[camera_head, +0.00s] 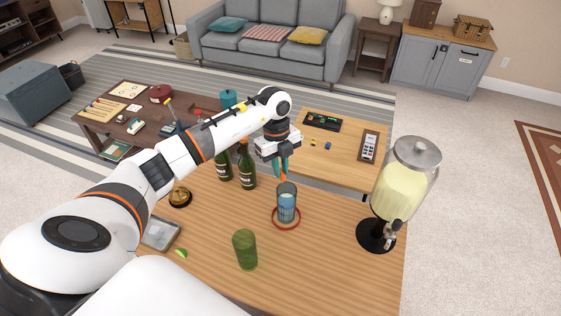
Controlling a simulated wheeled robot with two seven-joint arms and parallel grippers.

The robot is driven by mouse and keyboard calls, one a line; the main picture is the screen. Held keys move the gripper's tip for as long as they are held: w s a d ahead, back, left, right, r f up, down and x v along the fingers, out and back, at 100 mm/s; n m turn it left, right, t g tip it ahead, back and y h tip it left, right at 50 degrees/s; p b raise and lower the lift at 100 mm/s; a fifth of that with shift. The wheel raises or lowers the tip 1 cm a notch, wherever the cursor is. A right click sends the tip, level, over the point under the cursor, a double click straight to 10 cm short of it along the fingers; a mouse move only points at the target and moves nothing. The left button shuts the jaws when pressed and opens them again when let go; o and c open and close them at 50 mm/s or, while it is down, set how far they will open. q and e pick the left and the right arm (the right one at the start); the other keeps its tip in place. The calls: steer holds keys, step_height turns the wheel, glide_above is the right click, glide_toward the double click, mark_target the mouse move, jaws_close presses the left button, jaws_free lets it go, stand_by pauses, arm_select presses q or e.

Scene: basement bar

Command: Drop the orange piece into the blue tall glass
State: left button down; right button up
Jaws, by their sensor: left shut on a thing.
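The blue tall glass (287,205) stands upright on a round red coaster (286,224) on the wooden bar top. My left gripper (281,172) is directly above the glass, pointing down, with its fingertips close to the rim. It is shut on the orange piece (283,178), a small bit of which shows between the fingers. I cannot tell whether the piece is inside the rim or just above it. My right gripper is not in view.
A green glass (245,249) stands in front of the blue one. Dark bottles (246,166) stand behind left. A drink dispenser (402,185) stands at the right. A grey tray (161,234) and a lime piece (181,253) lie at the left. Bar top between is clear.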

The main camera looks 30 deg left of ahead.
mark_target(286, 204)
arm_select(q)
steer(key=shift+f+b, duration=0.35)
steer(key=shift+f, duration=0.15)
step_height(286, 204, down, 5)
steer(key=b, duration=0.4)
steer(key=c, duration=1.4)
jaws_free()
steer(key=shift+c, duration=0.2)
steer(key=shift+o, duration=0.7)
